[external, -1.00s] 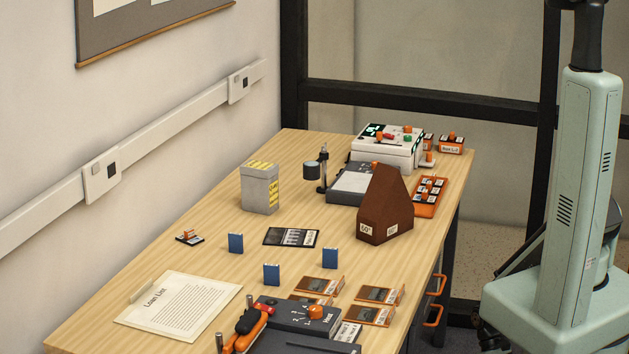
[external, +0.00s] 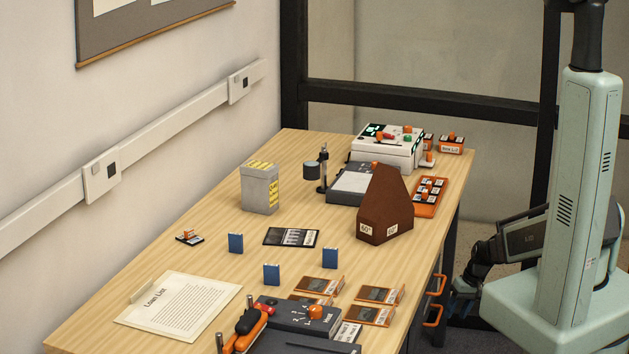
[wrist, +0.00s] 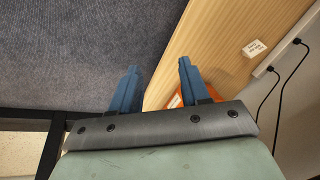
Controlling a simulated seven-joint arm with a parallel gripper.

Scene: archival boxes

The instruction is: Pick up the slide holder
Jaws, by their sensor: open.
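I cannot tell for sure which item is the slide holder. A flat black holder with pale picture frames (external: 291,237) lies mid-table, and several brown holders with orange edges, one of them here (external: 380,294), lie near the front right. A small black plate with an orange part (external: 189,237) lies at the left. My gripper shows in the wrist view (wrist: 158,66), its two blue fingers apart with nothing between them. In the external view my gripper (external: 462,299) is low, off the table's right side, away from all these items.
Blue upright blocks (external: 271,274), a brown house-shaped block (external: 385,215), a grey box (external: 260,188) and a paper list (external: 180,306) stand or lie on the table. A dark device (external: 290,325) sits at the front. Orange drawer handles (external: 433,317) stick out at the right side.

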